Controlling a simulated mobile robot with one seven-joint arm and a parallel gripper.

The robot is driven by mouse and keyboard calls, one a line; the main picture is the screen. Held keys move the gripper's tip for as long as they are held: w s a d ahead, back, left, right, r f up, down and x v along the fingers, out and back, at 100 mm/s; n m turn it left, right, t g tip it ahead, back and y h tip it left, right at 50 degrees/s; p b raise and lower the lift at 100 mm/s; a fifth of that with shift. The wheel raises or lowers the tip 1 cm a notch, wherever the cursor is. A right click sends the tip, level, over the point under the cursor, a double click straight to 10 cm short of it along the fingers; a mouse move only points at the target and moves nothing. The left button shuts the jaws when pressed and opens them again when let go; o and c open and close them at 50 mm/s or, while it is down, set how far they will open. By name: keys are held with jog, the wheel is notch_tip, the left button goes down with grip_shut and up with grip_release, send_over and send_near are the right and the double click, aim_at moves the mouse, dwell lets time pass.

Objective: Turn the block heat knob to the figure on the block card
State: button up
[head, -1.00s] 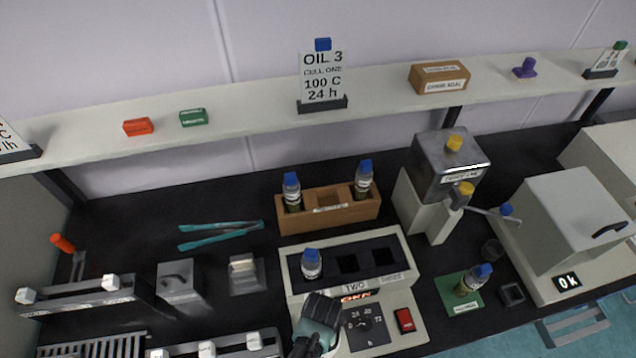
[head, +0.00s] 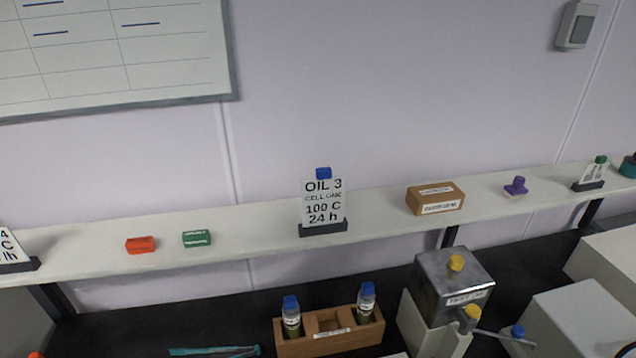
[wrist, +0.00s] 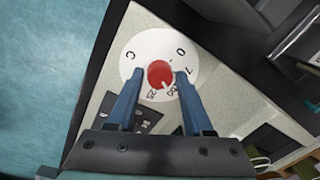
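The red knob (wrist: 160,73) sits on a round white dial (wrist: 134,42) in the wrist view. The dial carries a C and several figures. A pale mark on the knob's lower edge points towards a figure that looks like 100, partly hidden by the right finger. My gripper (wrist: 157,76) has one blue finger on each side of the knob, with visible gaps; depth is hard to tell. A white card (head: 323,203) on the shelf reads OIL 3, CELL ONE, 100 C, 24 h. My gripper and the knob are outside the head view.
The shelf (head: 265,232) also holds a red block (head: 141,245), a green block (head: 197,239) and a cardboard box (head: 435,198). Below stand a wooden rack (head: 294,347) with two blue-capped bottles and a metal box (head: 455,279).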

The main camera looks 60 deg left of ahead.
jog(key=shift+o, duration=1)
notch_tip(320, 180, up, 13)
jog(key=shift+d+b, duration=0.3)
